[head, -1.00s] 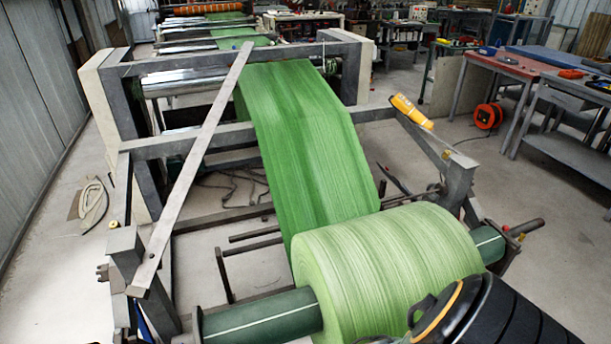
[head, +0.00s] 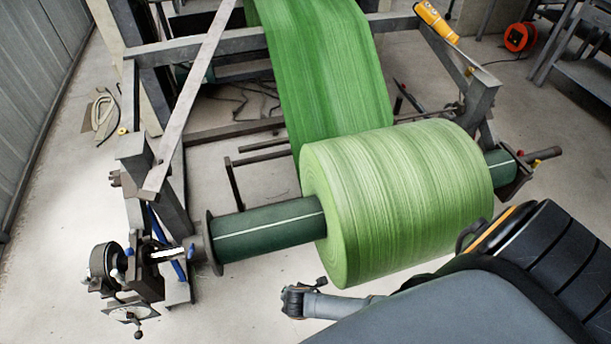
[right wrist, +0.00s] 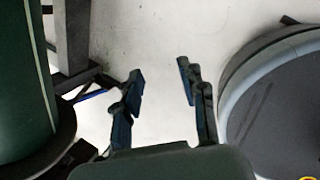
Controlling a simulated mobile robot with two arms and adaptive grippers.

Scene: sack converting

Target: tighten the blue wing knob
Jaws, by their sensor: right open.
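A small blue part (head: 191,251), which looks like the wing knob, sits by the left end of the roll's shaft in the head view. It is too small to tell how its wings are turned. The dark green shaft (head: 265,230) carries the green roll (head: 405,200). In the right wrist view my right gripper (right wrist: 160,76) is open and empty, its fingers apart over bare floor. The green shaft (right wrist: 22,85) is left of it there. A bit of blue (right wrist: 90,95) shows beyond the left finger; I cannot tell if it is the knob. My left gripper is out of view.
The steel stand with a dark round handwheel (head: 105,262) is at the shaft's left end. A long grey bar (head: 195,95) leans across the frame. A yellow handheld control (head: 437,22) is on the right arm of the stand.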

